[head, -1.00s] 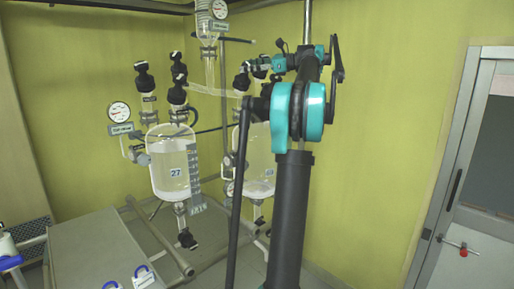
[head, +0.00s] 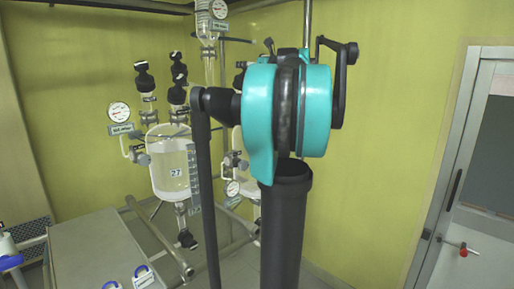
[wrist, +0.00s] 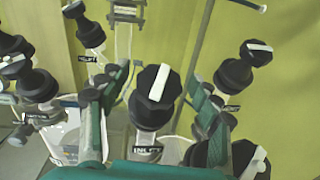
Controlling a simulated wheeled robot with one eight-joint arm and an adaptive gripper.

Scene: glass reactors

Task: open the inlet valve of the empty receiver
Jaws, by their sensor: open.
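In the wrist view my gripper (wrist: 156,88) is open, a finger on either side of a black valve knob (wrist: 153,108) with a white bar on top. The bar runs nearly upright in the picture, leaning slightly right. A label reading INLET (wrist: 147,150) sits just below this knob. I see gaps between knob and fingers; contact is not visible. In the head view my arm hides the gripper and most of the right-hand glass vessel (head: 238,140), so its contents cannot be told. The left vessel (head: 170,165), marked 27, holds clear liquid.
Other black knobs stand close by in the wrist view: one at the upper left (wrist: 90,32), one at the right (wrist: 240,70), one at the lower right (wrist: 225,150). A grey bench (head: 95,245) is at the lower left. A door (head: 475,160) is at the right.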

